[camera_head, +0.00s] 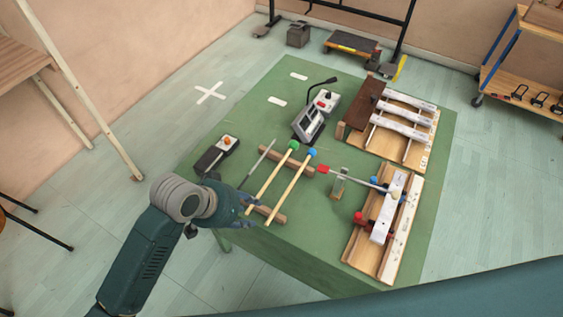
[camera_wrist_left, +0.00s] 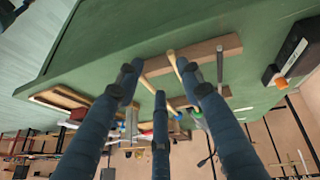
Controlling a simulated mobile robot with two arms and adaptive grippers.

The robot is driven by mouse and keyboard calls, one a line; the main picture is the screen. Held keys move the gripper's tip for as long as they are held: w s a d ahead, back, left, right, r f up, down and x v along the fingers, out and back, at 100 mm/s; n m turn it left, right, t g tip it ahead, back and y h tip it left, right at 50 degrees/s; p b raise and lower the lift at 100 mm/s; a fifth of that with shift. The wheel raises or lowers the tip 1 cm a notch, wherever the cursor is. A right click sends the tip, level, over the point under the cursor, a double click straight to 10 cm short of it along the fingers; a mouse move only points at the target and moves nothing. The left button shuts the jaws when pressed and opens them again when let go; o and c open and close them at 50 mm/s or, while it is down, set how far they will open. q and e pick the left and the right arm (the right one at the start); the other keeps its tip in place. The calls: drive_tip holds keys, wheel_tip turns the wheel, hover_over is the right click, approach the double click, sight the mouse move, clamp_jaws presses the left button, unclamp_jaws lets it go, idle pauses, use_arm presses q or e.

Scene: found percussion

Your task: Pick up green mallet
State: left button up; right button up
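The green mallet (camera_head: 270,179) has a pale wooden handle and a green head. It lies on wooden rests on the green table, its head toward the back. The blue-headed mallet (camera_head: 290,188) lies just to its right. My left gripper (camera_head: 245,203) is at the handle ends, beside the green mallet's lower end. In the left wrist view, its dark fingers (camera_wrist_left: 160,85) are spread and empty. The green mallet's handle (camera_wrist_left: 173,62) shows beyond and between them; the blue mallet's handle (camera_wrist_left: 147,85) is left of it. The fingers partly hide both mallets. My right gripper is not in view.
A thin grey rod (camera_head: 258,160) lies left of the mallets. A black box with an orange knob (camera_head: 217,155) stands left of that. A red-tipped device (camera_head: 345,177) and wooden frames (camera_head: 362,245) stand right. The table's front left (camera_head: 255,240) is clear.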

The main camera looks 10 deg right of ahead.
use_arm(q)
drive_tip(key=m+g, duration=0.1)
approach(266, 187)
drive_tip(key=p+x, duration=0.1)
drive_tip(key=x, duration=0.6)
drive_tip(key=shift+d+f+p, duration=0.15)
drive_tip(key=shift+f+p, duration=0.05)
drive_tip(key=shift+p, duration=0.2)
drive_tip(key=shift+w+d+f, duration=0.2)
drive_tip(key=shift+f, duration=0.35)
clamp_jaws()
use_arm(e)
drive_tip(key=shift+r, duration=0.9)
